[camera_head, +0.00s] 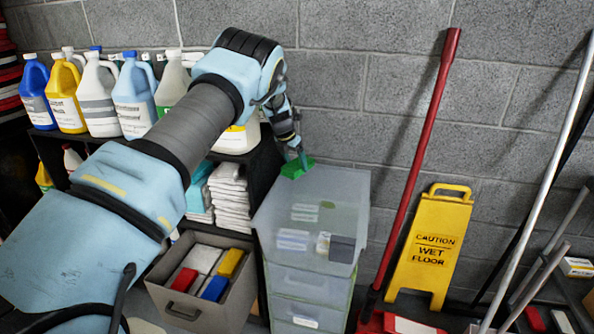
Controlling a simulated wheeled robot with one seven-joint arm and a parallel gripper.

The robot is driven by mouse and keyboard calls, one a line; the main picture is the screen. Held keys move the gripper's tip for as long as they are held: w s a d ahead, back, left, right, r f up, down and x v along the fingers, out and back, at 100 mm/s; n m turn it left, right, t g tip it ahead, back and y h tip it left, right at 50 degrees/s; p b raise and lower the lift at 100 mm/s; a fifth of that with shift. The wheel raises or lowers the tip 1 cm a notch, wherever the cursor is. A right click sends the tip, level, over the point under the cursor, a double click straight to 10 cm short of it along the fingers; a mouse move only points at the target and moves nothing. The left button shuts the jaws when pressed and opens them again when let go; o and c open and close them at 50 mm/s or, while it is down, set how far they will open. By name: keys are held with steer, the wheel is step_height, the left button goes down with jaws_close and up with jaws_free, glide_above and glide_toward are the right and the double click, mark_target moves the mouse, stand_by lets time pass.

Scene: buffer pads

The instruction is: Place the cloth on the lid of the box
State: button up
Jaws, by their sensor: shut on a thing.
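A green cloth (297,167) is at the back left edge of the translucent box's lid (335,195). My gripper (301,157) is shut on the cloth from above. The cloth overlaps the lid's back left corner in the picture; I cannot tell whether it touches the lid. The box (308,285) is a pale see-through drawer unit, and a few items show dimly through its top.
A dark shelf (245,172) with several jugs and folded white cloths (232,195) stands left of the box. A grey bin (165,290) is at the front left. A red pole (412,170) and yellow wet-floor sign (432,240) stand to the right.

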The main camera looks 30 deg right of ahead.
steer(key=shift+f+p, duration=0.6)
steer(key=shift+f, duration=1.4)
steer(key=shift+f, duration=0.1)
steer(key=o, duration=1.2)
steer(key=b+v, duration=0.3)
steer(key=v, duration=0.9)
steer(key=shift+s, duration=0.1)
